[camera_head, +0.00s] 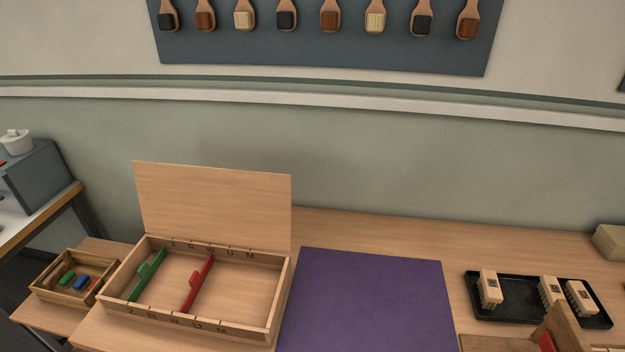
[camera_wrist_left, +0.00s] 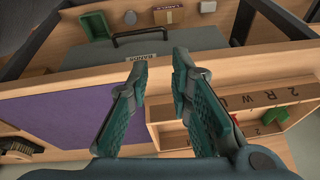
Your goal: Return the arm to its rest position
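My left gripper (camera_wrist_left: 161,62) shows in the left wrist view with its two teal-padded fingers apart and nothing between them. It is above the work table, over the area between the purple mat (camera_wrist_left: 60,120) and the open wooden box (camera_wrist_left: 275,135). No gripper shows in the head view. My right gripper is in neither view. In the head view the wooden box (camera_head: 190,321) has its lid raised, with a green divider (camera_head: 147,276) and a red divider (camera_head: 196,284) inside. The purple mat (camera_head: 368,300) lies to its right.
A black tray (camera_head: 520,312) with several bristle blocks is on the right, near a wooden piece (camera_head: 565,328). A small wooden box (camera_head: 70,280) with coloured pieces is at left. In the wrist view, a dark case (camera_wrist_left: 170,42) labelled BANDS and a green bin (camera_wrist_left: 97,27) stand beyond.

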